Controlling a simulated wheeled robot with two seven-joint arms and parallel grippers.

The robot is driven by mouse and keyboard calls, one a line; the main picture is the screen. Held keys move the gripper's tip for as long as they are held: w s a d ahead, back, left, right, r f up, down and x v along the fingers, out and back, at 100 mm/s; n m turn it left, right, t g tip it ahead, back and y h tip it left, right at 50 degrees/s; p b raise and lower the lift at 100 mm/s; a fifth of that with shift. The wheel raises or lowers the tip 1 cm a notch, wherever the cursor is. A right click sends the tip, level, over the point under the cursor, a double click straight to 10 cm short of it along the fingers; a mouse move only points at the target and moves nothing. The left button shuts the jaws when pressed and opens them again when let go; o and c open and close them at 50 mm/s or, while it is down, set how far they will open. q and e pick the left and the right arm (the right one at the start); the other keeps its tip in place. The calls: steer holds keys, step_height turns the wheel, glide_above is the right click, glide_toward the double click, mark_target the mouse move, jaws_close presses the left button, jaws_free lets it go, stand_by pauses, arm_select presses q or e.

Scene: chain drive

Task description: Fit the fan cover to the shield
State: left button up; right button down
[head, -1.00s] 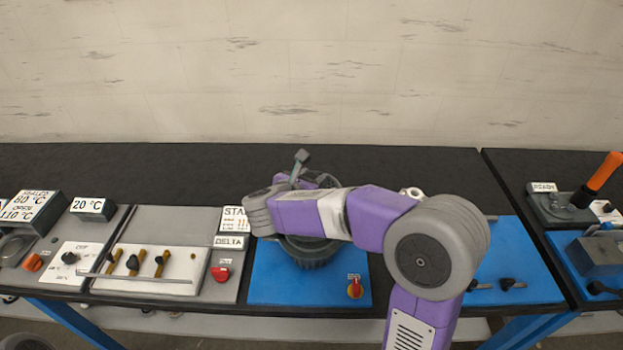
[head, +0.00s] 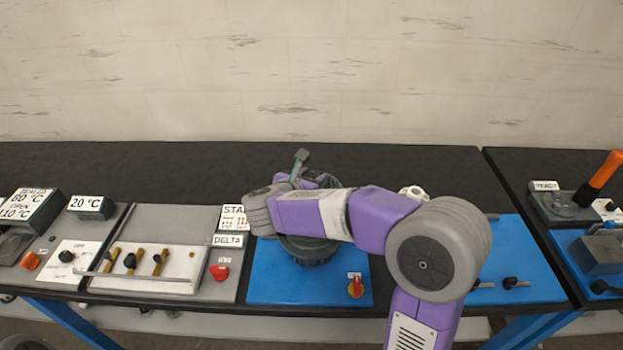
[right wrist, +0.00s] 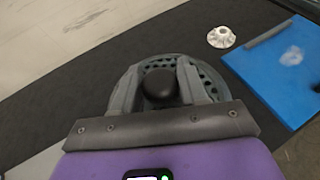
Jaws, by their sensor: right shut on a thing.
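In the right wrist view, the fan cover (right wrist: 206,76) is a round grey-green disc with rows of holes and a dark round knob (right wrist: 160,88) at its middle. My right gripper (right wrist: 160,67) is shut on the fan cover, with its fingers on either side of the knob. In the head view, a dark round ribbed body (head: 308,252), which may be the shield and its motor, stands on the blue plate (head: 290,288). I cannot tell whether cover and body touch. My left gripper is not in view.
A white fan-like part (right wrist: 221,37) lies on the black bench top behind the blue plates. A grey lever (head: 300,160) rises behind my wrist. A control panel (head: 150,265) stands left.

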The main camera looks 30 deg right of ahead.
steer(key=shift+b, duration=0.7)
stand_by(1.3)
steer(key=shift+f+b, duration=3.5)
steer(key=shift+b, duration=0.3)
steer(key=c, duration=0.5)
jaws_free()
steer(key=p+v, duration=0.1)
steer(key=v, duration=0.6)
steer(key=shift+s+a, duration=0.15)
steer(key=shift+a, duration=0.1)
